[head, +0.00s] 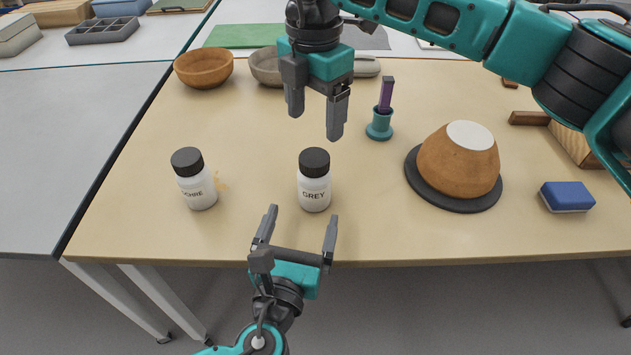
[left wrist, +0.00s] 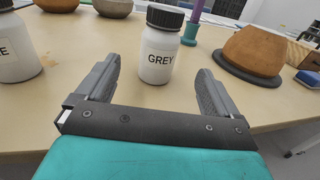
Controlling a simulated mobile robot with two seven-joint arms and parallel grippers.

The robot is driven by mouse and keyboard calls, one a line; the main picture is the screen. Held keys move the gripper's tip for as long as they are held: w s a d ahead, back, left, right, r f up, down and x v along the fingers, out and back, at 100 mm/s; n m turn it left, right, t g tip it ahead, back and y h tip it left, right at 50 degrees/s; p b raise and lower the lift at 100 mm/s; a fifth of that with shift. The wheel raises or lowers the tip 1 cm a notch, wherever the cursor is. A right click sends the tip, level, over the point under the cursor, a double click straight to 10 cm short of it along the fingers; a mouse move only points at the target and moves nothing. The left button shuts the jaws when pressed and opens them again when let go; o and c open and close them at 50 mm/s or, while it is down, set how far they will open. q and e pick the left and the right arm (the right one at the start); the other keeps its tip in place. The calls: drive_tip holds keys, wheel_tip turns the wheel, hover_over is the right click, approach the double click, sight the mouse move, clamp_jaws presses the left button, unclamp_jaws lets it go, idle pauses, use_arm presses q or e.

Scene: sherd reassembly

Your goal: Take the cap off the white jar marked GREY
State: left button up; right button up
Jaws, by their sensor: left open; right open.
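The white jar marked GREY (head: 314,191) stands upright near the table's front edge, with its black cap (head: 314,161) on. In the left wrist view the jar (left wrist: 158,62) and its cap (left wrist: 165,17) show ahead, between the finger lines. My left gripper (head: 303,222) is open and empty, just in front of the jar at the table edge, not closed on it. My right gripper (head: 315,124) is open and empty, fingers pointing down, above and behind the cap in the head view.
A white jar marked OCHRE (head: 198,188) stands to the left. An orange-brown pot (head: 459,165) rests on a dark disc (head: 428,192) at right, with a blue sponge (head: 567,195) beyond. A teal holder (head: 379,127) and bowls (head: 204,68) stand farther back. Table between the jars is mostly clear.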

sight(314, 178)
use_arm(q)
drive_tip(key=x, duration=1)
drive_tip(key=shift+w, duration=0.3)
drive_tip(key=c, duration=1.5)
clamp_jaws()
use_arm(e)
drive_tip(key=m, duration=0.5)
drive_tip(key=shift+m, duration=0.3)
drive_tip(key=m, duration=0.3)
drive_tip(key=shift+f, duration=4.05)
drive_tip(key=shift+c, duration=0.4)
